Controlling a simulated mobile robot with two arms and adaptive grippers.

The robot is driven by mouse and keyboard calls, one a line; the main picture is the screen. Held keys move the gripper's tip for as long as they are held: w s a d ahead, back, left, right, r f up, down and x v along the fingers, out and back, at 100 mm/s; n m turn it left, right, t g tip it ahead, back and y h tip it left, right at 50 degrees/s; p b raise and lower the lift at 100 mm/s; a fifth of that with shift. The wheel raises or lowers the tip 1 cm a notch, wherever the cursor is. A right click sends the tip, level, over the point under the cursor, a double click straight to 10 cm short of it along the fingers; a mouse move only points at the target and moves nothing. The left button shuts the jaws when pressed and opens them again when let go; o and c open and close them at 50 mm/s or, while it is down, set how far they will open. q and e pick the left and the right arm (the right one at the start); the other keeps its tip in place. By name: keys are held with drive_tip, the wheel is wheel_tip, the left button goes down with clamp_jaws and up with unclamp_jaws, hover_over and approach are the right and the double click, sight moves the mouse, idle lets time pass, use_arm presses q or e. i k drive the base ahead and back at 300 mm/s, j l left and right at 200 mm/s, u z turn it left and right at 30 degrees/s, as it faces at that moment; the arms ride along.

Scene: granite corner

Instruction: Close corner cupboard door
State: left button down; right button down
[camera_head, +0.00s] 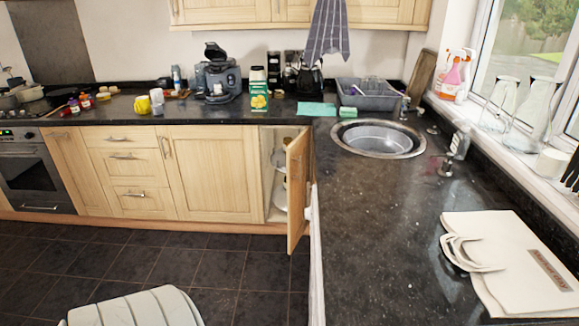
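The corner cupboard door (297,190) is light wood and stands open. It swings out from the cabinet front and is seen at a steep angle, beside the end of the right-hand worktop. Left of it, the open cupboard (267,165) shows pale inner walls and some whitish items, partly hidden by the door. Neither of my grippers shows in this view, and nothing is seen touching the door.
The dark worktop (370,235) with a round sink (378,138) runs along the right. A white folded bag-like item (510,265) lies on it. Closed wooden cabinets (210,175) and an oven (35,178) line the back.

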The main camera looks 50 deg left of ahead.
sight(298, 151)
drive_tip(key=i+j, duration=0.1)
drive_tip(key=j, duration=0.55)
drive_tip(key=i+j, duration=0.1)
drive_tip(key=j, duration=1.2)
drive_tip(key=i+j, duration=0.15)
drive_tip(key=j, duration=0.5)
drive_tip(key=z, duration=0.05)
